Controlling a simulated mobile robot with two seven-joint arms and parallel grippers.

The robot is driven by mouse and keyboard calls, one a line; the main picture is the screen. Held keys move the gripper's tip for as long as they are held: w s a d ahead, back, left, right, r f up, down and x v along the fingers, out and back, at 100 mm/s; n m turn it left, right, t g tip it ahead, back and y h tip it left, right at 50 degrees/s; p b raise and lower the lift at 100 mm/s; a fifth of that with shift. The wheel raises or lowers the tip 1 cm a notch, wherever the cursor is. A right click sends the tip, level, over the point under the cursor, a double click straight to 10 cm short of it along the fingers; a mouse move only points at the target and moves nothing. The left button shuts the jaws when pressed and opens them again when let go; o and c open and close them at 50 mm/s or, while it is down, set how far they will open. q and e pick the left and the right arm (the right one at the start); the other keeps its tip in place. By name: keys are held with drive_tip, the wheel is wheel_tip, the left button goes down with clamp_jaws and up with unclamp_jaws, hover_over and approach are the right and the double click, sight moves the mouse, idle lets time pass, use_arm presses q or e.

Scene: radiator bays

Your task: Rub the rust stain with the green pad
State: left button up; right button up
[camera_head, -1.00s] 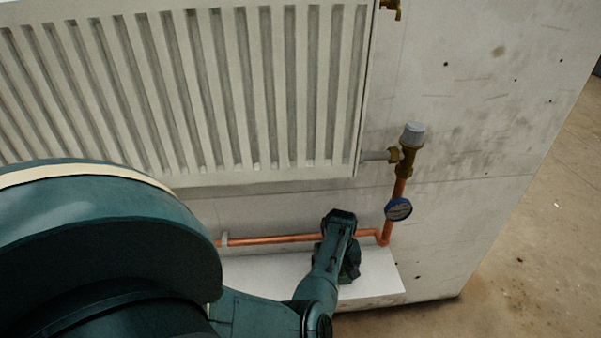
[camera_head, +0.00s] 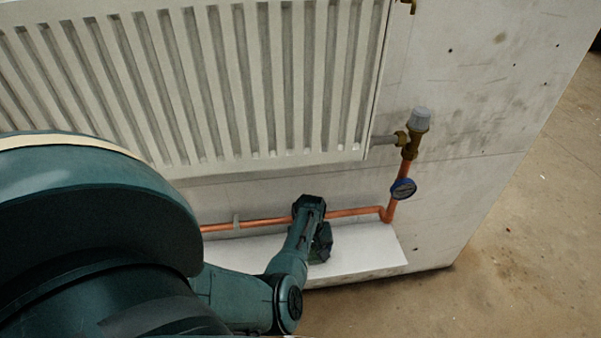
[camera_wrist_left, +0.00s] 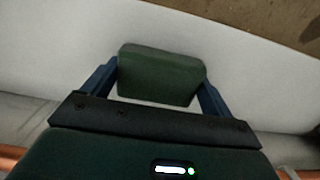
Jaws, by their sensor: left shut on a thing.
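My left gripper (camera_head: 320,246) is over the white ledge below the radiator, in front of the copper pipe. In the left wrist view its two blue fingers (camera_wrist_left: 158,76) are shut on the dark green pad (camera_wrist_left: 160,64), one at each side. The pad is over the white ledge surface; I cannot tell whether it touches it. I cannot make out a rust stain on the visible part of the ledge. My right gripper is not in view.
A ribbed white radiator (camera_head: 240,90) hangs on the wall. The white ledge (camera_head: 375,250) is clear right of my gripper. The wall bears dark smudges.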

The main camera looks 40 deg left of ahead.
use_arm(q)
drive_tip(key=shift+s+a+r, duration=0.15)
drive_tip(key=shift+s+a, duration=0.15)
drive_tip(key=shift+s, duration=0.1)
wheel_tip(320, 180, up, 3)
drive_tip(key=p, duration=0.2)
drive_tip(key=shift+p, duration=0.3)
drive_tip(key=shift+d+r+p, duration=0.1)
drive_tip(key=shift+r+p, duration=0.2)
drive_tip(key=shift+p, duration=0.1)
drive_tip(key=shift+w+r+p, duration=0.1)
drive_tip(key=shift+r+p, duration=0.25)
drive_tip(key=shift+p, duration=0.05)
drive_tip(key=shift+r+p, duration=0.4)
drive_tip(key=shift+p, duration=0.05)
wheel_tip(320, 180, up, 3)
drive_tip(key=p, duration=0.3)
drive_tip(key=shift+f, duration=0.1)
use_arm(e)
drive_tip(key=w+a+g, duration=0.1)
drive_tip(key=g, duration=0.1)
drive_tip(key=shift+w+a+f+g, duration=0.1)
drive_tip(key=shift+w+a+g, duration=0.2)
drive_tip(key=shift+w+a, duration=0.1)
